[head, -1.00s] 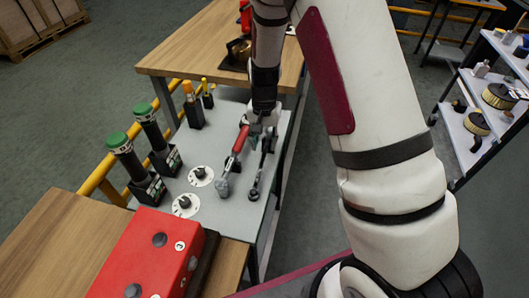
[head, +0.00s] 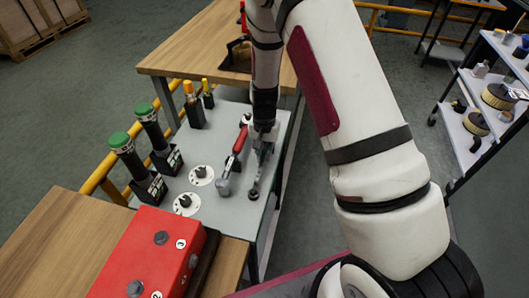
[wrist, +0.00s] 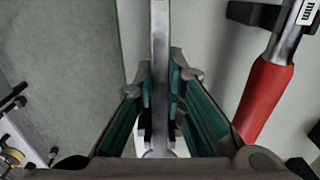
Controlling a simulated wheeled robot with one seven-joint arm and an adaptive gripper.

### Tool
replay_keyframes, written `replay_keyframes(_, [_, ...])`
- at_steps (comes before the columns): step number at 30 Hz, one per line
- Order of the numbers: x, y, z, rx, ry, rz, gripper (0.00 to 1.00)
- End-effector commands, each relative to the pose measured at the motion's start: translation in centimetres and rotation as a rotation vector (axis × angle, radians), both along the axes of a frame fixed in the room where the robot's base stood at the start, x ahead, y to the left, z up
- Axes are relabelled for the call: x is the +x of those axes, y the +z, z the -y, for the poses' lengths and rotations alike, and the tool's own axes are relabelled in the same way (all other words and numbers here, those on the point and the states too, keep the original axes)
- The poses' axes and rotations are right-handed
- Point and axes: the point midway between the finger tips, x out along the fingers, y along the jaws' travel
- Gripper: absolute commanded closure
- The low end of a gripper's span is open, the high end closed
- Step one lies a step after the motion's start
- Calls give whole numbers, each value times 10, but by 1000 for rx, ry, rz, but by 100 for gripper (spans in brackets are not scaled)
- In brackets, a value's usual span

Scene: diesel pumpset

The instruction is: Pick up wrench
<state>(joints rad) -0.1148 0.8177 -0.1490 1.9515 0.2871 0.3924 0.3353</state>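The wrench (head: 256,179) is a long grey metal tool lying lengthwise near the right edge of the grey bench top, with a ring-like end toward the front. My gripper (head: 263,140) is low over its far part in the head view. In the wrist view the wrench's flat bar (wrist: 160,45) runs between the two teal-padded fingers of my gripper (wrist: 161,95). The pads sit close against both sides of the bar, and the gripper looks shut on it. The bar's lower part is partly hidden by the fingers. The wrench appears still on the bench.
Two round dials, green-topped holders (head: 148,116) and a red box (head: 150,257) stand to the left and front. A wooden table (head: 185,62) is behind.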

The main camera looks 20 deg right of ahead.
Motion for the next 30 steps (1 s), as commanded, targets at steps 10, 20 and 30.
replay_keyframes(10, [0,0,0,0,0,0,100])
replay_keyframes(20, [1,16,0,0,0,1,100])
replay_keyframes(30, [-43,40,-3,2,0,-2,100])
